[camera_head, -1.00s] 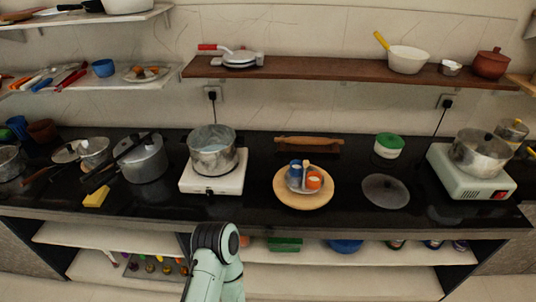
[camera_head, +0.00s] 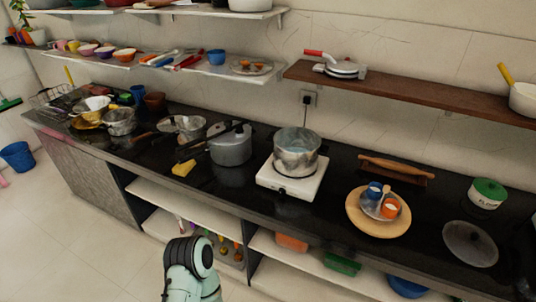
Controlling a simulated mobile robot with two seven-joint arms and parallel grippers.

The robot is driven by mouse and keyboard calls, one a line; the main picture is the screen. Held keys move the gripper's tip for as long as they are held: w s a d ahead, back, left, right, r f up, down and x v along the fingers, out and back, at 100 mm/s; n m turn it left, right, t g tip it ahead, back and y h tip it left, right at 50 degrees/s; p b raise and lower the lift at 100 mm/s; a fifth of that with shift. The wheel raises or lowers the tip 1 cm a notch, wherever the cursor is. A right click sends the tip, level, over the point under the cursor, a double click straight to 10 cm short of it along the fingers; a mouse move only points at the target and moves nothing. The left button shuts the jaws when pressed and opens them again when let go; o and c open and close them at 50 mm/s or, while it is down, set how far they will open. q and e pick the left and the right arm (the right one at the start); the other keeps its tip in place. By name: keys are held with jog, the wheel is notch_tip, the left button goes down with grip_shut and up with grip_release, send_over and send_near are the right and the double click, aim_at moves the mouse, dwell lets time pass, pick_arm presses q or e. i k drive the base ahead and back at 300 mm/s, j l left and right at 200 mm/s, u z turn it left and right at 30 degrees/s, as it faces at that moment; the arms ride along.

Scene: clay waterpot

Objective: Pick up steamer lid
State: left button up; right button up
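A flat, round, dark lid with a small knob (camera_head: 470,243) lies on the black counter at the right. I cannot tell for sure whether it is the steamer lid. Another lid with a dark knob (camera_head: 181,124) is at the left part of the counter, by a metal pot, partly hidden. A rounded joint of one of my arms shows at the bottom, in front of the counter. Neither gripper's fingers are in view.
A metal pot (camera_head: 297,152) stands on a white stove (camera_head: 292,179). A pressure cooker (camera_head: 230,146), a round wooden board with cups (camera_head: 378,227), a rolling pin (camera_head: 396,168) and a green-lidded container (camera_head: 487,193) share the counter (camera_head: 330,200).

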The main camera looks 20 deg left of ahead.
aim_at(467, 240)
jog(key=u, duration=0.55)
jog(key=z, duration=1.6)
